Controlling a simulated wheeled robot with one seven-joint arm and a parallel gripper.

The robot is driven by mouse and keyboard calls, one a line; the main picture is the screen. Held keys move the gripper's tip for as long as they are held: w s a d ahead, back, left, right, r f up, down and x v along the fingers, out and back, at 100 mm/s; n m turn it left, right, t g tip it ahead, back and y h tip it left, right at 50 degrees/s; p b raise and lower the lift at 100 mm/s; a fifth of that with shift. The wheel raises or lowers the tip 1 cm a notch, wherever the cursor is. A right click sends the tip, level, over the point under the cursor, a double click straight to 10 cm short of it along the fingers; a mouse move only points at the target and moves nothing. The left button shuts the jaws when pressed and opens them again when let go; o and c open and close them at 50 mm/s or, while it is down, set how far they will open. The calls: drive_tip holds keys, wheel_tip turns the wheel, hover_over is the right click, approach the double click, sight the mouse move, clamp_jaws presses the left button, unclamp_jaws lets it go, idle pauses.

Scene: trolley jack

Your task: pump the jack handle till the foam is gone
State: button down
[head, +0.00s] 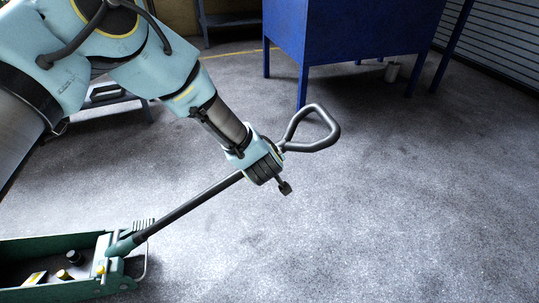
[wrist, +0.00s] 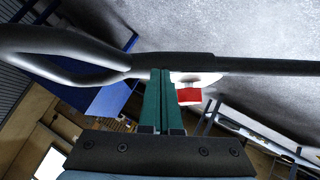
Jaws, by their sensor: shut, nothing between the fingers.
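The trolley jack's green body (head: 60,288) lies at the lower left of the head view, cut off by the edge. Its long dark handle (head: 190,209) slants up to the right and ends in a loop grip (head: 318,145). The handle (wrist: 260,66) crosses the top of the wrist view, with the loop at left. My gripper (wrist: 161,72) is shut, its two green fingers together with nothing between them. The fingertips meet the handle's lower edge in that view; I cannot tell if they touch. My wrist hides the fingers in the head view. I cannot make out any foam.
The grey floor at right is clear.

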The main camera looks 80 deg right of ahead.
drive_tip(key=v, duration=0.6)
drive_tip(key=shift+a+r, duration=0.25)
drive_tip(key=shift+r, duration=0.05)
idle(1.4)
